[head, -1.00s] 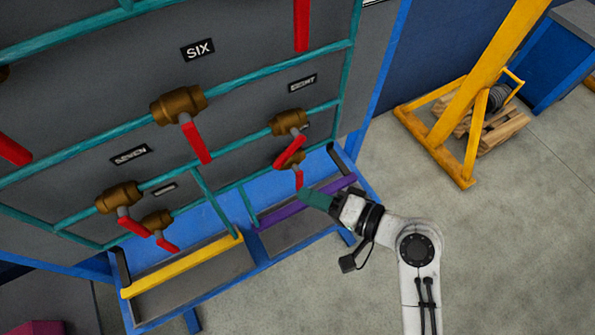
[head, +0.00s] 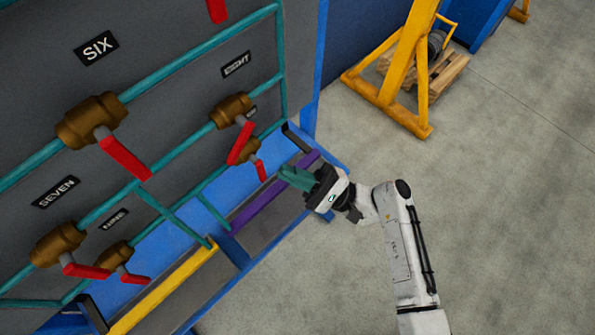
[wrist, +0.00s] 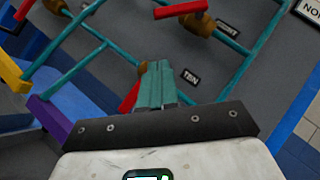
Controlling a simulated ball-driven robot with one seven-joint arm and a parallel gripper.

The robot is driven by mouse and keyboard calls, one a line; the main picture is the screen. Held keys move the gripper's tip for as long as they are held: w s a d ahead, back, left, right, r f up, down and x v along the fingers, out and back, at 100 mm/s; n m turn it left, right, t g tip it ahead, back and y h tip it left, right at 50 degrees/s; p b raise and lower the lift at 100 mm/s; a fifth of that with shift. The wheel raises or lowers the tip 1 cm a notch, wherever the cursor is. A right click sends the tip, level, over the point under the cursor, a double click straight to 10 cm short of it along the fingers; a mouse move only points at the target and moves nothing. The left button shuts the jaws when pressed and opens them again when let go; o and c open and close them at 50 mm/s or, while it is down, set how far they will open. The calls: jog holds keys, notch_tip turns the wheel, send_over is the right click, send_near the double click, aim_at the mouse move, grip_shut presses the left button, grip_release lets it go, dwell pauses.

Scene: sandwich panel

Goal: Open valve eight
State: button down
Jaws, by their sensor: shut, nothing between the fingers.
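Valve eight is a brass valve body (head: 231,110) on a teal pipe, below the EIGHT label (head: 236,65) on the grey panel. Its red handle (head: 241,142) slants down and left in the head view. In the wrist view the valve eight handle (wrist: 183,8) shows near the top, with its label (wrist: 228,30) to the right. My gripper (head: 284,174), with teal fingers, is shut and empty, apart from the handle, to its lower right in the head view. In the wrist view the fingers (wrist: 156,68) cover part of the valve below.
The TEN valve's red handle (head: 260,170) hangs between valve eight and my gripper in the head view. The TEN label (wrist: 192,78) shows in the wrist view. A purple bar (head: 262,204) runs along the blue ledge below. Open floor lies right of the panel.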

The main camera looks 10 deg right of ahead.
aim_at(237, 141)
jog(key=a+r+p, duration=0.3)
jog(key=a+r, duration=0.2)
jog(key=a, duration=0.2)
jog(key=shift+r, duration=0.4)
jog(key=shift+a, duration=0.1)
jog(key=s+a+r+m+t, duration=0.1)
jog(key=s+a+r+m, duration=0.1)
jog(key=a+r, duration=0.2)
jog(key=shift+s+t+b, duration=0.25)
jog(key=shift+t+b, duration=0.15)
jog(key=shift+b, duration=0.05)
dwell(0.4)
jog(key=shift+r, duration=0.15)
dwell(0.3)
